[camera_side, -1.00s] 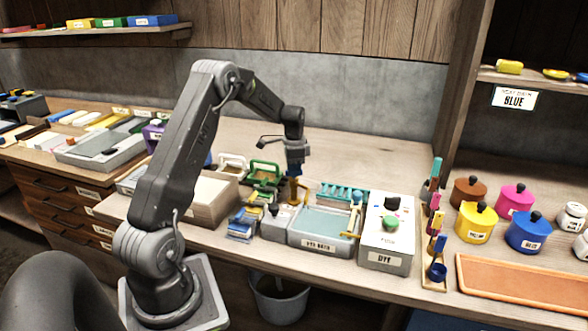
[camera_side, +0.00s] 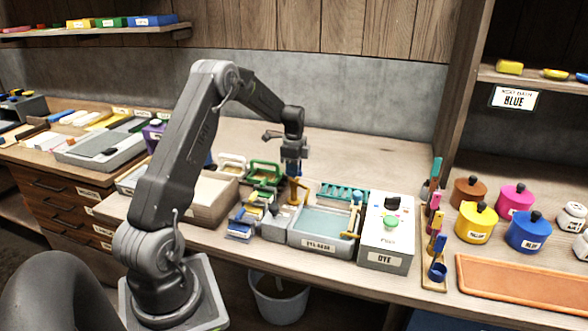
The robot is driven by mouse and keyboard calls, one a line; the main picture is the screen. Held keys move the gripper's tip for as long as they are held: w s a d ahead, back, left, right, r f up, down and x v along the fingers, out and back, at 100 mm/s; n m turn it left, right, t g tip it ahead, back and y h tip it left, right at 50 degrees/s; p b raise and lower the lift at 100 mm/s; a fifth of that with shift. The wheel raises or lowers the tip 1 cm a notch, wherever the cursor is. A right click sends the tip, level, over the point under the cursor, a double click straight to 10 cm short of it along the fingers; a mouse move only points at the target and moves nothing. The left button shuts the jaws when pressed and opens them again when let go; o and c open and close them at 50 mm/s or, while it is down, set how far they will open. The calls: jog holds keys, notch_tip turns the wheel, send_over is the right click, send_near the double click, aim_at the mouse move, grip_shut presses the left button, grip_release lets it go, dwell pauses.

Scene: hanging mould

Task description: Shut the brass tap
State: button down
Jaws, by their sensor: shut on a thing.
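The brass tap (camera_side: 298,191) stands at the back left corner of the dye bath, a grey tray (camera_side: 318,244) of pale blue-green liquid. My gripper (camera_side: 293,176) points down from the arm and is shut on the tap's upper part. The grip is small in this view, and the exact handle angle is hard to make out. I cannot tell whether water runs from the spout.
The white DYE box (camera_side: 387,258) with a green button stands right of the bath. A teal rack (camera_side: 343,192) lies behind the bath. Green-handled moulds (camera_side: 264,172) and small coloured blocks (camera_side: 243,224) crowd the left. The bench behind is clear.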

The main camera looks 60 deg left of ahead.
jog(key=shift+r, duration=0.1)
jog(key=c, duration=1.1)
grip_release()
notch_tip(320, 180, up, 14)
jog(key=s+d+r+n+t+y, duration=0.1)
jog(key=s+d+r+n, duration=0.3)
jog(key=d, duration=0.7)
jog(key=s+d+r+t, duration=0.25)
jog(key=d+r, duration=0.25)
jog(key=d, duration=0.7)
jog(key=s+d+f+n+t, duration=0.1)
jog(key=s+d+f+n, duration=0.1)
jog(key=s+d, duration=0.4)
jog(key=s+d+f+n+t+h, duration=0.1)
jog(key=s+d+f+n, duration=0.1)
jog(key=s+d, duration=0.4)
jog(key=s+n, duration=0.1)
jog(key=s, duration=0.2)
jog(key=shift+s, duration=0.15)
